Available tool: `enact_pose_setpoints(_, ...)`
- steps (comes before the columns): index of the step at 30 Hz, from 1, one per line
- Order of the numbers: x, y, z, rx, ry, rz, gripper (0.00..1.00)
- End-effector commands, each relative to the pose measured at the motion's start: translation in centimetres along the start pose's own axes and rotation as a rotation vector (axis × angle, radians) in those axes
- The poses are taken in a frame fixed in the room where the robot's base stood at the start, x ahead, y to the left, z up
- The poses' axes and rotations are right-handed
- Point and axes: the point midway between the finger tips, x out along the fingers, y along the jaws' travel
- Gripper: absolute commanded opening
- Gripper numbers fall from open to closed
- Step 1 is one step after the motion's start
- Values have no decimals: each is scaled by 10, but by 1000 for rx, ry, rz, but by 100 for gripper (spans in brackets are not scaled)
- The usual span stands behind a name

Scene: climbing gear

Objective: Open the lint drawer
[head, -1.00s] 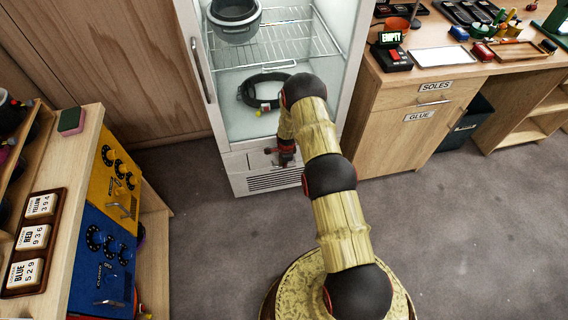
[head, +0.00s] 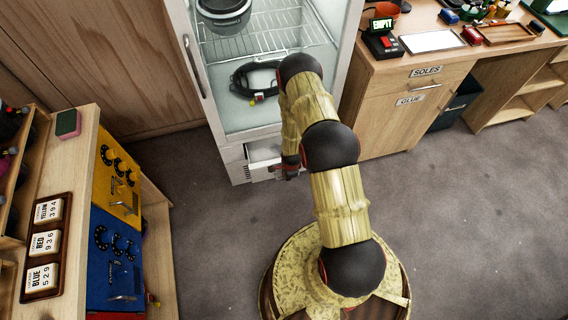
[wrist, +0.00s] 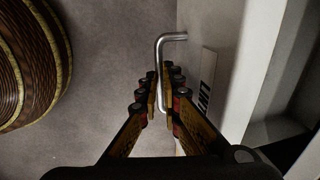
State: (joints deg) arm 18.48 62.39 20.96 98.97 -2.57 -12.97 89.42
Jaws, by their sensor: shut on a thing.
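The lint drawer (head: 262,154) is at the base of the white glass-fronted cabinet and stands pulled out, its pale inside showing in the head view. My gripper (wrist: 164,98) is shut on the handle, one finger on each side of the bar. In the head view my gripper (head: 287,168) is at the drawer's front, and my arm hides part of the drawer.
The white cabinet (head: 234,172) holds a dark pot (head: 225,18) and a coiled black item (head: 243,88). A wooden desk with SOLES and GLUE labels (head: 425,71) stands at right. A shelf unit with yellow and blue panels (head: 116,260) stands at left. Grey floor between is clear.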

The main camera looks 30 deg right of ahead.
Motion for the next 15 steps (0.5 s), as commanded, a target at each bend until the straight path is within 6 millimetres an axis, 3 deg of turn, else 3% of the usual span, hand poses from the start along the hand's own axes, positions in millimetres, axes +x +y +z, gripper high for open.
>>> enact_pose_setpoints(1,-4,18,0,2,0,11,0)
enact_pose_setpoints(6,-8,50,0,2,0,10,0)
enact_pose_setpoints(15,-11,70,1,2,0,7,0)
